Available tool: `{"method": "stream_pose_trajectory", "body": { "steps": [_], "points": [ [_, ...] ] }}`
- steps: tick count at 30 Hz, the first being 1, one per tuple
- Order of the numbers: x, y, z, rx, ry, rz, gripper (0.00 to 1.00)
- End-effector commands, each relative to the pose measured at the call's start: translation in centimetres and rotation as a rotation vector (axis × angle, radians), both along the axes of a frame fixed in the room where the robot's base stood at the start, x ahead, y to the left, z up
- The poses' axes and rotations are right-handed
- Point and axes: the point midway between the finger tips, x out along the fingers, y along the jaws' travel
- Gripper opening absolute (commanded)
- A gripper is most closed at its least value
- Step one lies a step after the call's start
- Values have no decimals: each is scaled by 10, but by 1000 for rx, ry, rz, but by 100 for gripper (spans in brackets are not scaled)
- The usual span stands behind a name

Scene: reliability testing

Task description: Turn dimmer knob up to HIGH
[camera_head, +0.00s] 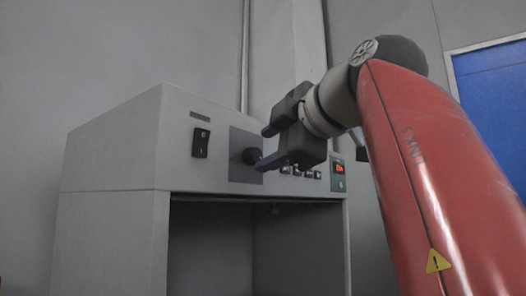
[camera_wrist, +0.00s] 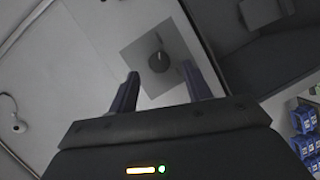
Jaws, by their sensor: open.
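The dimmer knob (camera_head: 251,156) is a dark round knob on a grey square plate (camera_head: 240,175) on the front of a light grey cabinet. In the wrist view the knob (camera_wrist: 159,62) shows just beyond and between my two fingertips, on its plate (camera_wrist: 135,50). My gripper (camera_head: 266,148) is open, with its fingers pointing left at the knob. In the wrist view my gripper (camera_wrist: 160,80) has one finger on each side of the knob's line, and no contact is clear. The knob's setting marks cannot be read.
A black rocker switch (camera_head: 201,143) is left of the plate. Several small switches (camera_head: 300,172) and a red-lit display (camera_head: 339,169) are to its right, partly behind my gripper. Below is the cabinet's open cavity (camera_head: 260,245). Blue boxes (camera_wrist: 305,143) stand at the wrist view's lower right.

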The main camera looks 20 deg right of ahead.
Motion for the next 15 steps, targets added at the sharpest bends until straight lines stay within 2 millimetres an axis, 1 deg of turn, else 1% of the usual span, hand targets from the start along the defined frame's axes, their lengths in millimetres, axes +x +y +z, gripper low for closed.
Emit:
{"method": "stream_pose_trajectory", "body": {
  "steps": [1, 3, 7, 10, 15],
  "points": [
    [-9, -3, 2, -1, -1, -4, 49],
    [-20, -6, 4, -2, 0, -4, 49],
    [-37, -11, 7, -1, 0, -3, 49],
    [-44, -13, 8, -1, 0, -1, 49],
    [-48, -13, 8, -1, 2, 1, 49]
  ]
}}
